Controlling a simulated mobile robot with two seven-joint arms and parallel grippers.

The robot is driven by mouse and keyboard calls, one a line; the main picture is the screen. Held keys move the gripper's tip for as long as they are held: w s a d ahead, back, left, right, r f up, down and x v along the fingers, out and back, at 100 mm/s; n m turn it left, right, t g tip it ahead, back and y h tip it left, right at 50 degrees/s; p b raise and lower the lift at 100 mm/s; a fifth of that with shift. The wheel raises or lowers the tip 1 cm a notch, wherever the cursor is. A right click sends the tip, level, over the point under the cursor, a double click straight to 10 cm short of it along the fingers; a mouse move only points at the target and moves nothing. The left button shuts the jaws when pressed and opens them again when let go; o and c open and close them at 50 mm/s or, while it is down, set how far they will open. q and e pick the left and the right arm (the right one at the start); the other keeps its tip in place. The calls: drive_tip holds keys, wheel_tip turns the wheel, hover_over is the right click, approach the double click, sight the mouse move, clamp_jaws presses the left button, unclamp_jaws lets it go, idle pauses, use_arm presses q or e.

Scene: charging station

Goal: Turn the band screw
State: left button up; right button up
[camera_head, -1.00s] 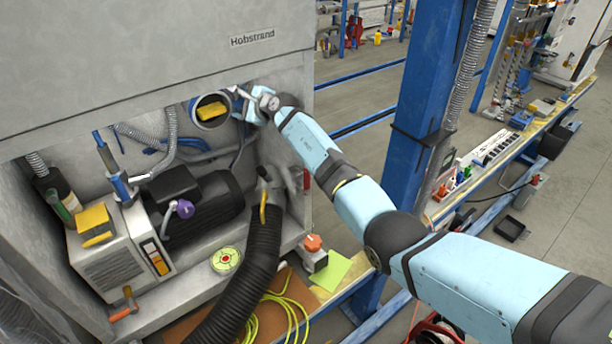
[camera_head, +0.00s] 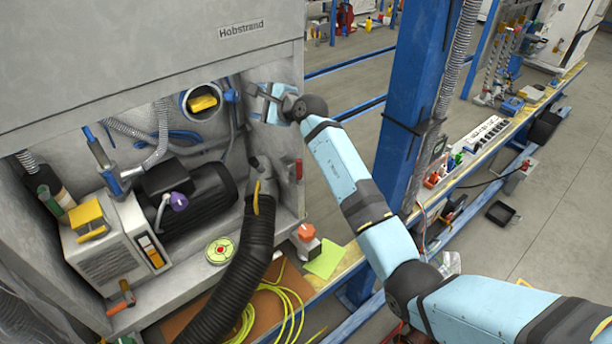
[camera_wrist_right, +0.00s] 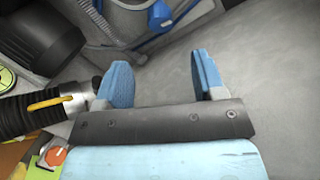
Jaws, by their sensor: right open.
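A round grey port (camera_head: 200,102) with a yellow piece inside sits in the back wall of the open cabinet in the head view. A small blue fitting (camera_head: 230,95) on its right edge may be the band screw; I cannot tell for sure. My right gripper (camera_head: 262,97) is just right of this fitting, apart from it, inside the cabinet's right side. In the right wrist view my gripper (camera_wrist_right: 160,78) is open, with nothing between its blue fingers. A blue fitting (camera_wrist_right: 161,12) shows beyond the fingertips, near the top. My left gripper is not in view.
A black ribbed hose (camera_head: 248,245) with a yellow handle rises below my right gripper. A dark motor (camera_head: 200,203) stands left of it. The cabinet's right wall (camera_head: 292,160) is close by. Yellow cable (camera_head: 285,300) lies below.

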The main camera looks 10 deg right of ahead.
drive_tip(key=s+d+f+m+t+p, duration=0.1)
drive_tip(key=s+d+f+m+t, duration=0.1)
drive_tip(key=s+m, duration=0.7)
drive_tip(key=s+d+f+m+t+p, duration=0.2)
drive_tip(key=s+d+f+m, duration=0.3)
drive_tip(key=s+m, duration=0.5)
drive_tip(key=shift+f+m+t+p, duration=0.3)
drive_tip(key=shift+f+m+t, duration=0.4)
drive_tip(key=shift+f+m, duration=0.9)
drive_tip(key=shift+r+m, duration=0.4)
